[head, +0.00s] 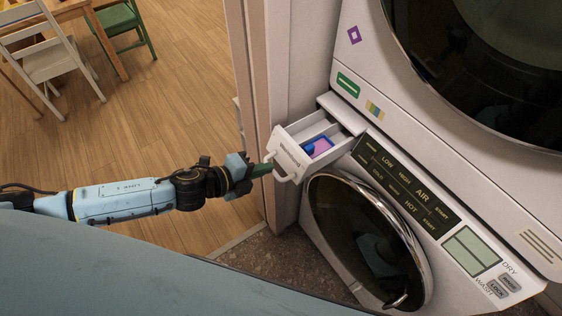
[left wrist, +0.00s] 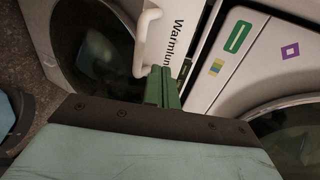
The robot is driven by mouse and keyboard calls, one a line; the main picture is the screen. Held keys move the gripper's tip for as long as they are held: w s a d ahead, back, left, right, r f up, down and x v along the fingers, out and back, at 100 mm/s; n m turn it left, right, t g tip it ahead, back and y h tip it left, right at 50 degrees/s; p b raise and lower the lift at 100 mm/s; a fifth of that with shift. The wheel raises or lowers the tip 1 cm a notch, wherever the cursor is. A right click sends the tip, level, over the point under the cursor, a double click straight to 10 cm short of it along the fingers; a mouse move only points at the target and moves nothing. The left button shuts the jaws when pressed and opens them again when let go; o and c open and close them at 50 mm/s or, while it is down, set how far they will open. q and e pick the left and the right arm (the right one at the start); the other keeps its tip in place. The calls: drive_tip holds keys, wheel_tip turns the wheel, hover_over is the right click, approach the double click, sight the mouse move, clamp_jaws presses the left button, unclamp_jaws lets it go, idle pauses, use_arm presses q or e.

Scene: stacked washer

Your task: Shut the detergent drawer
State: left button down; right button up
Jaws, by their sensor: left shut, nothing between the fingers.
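The detergent drawer (head: 290,160) is white and stands pulled out from the washer, with a blue and purple item (head: 318,147) inside it. Its front has a white looped handle (head: 278,158). My left gripper (head: 264,170) is shut, and its green fingertips are at the drawer front beside the handle. In the left wrist view the shut green fingers (left wrist: 162,88) are close to the handle (left wrist: 145,40) and the drawer front (left wrist: 178,40), which bears dark lettering. I cannot tell whether they touch. My right gripper is not in view.
The lower washer door (head: 365,240) is round and dark, below the drawer. The control panel (head: 408,185) is right of the drawer. The upper dryer (head: 480,60) rises above. A wall edge (head: 262,90) stands behind my gripper. Chairs and a table are far off at upper left.

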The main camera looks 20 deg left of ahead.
sight(290, 162)
use_arm(q)
drive_tip(key=x, duration=0.6)
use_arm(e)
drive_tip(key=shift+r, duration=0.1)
use_arm(q)
drive_tip(key=shift+w, duration=0.1)
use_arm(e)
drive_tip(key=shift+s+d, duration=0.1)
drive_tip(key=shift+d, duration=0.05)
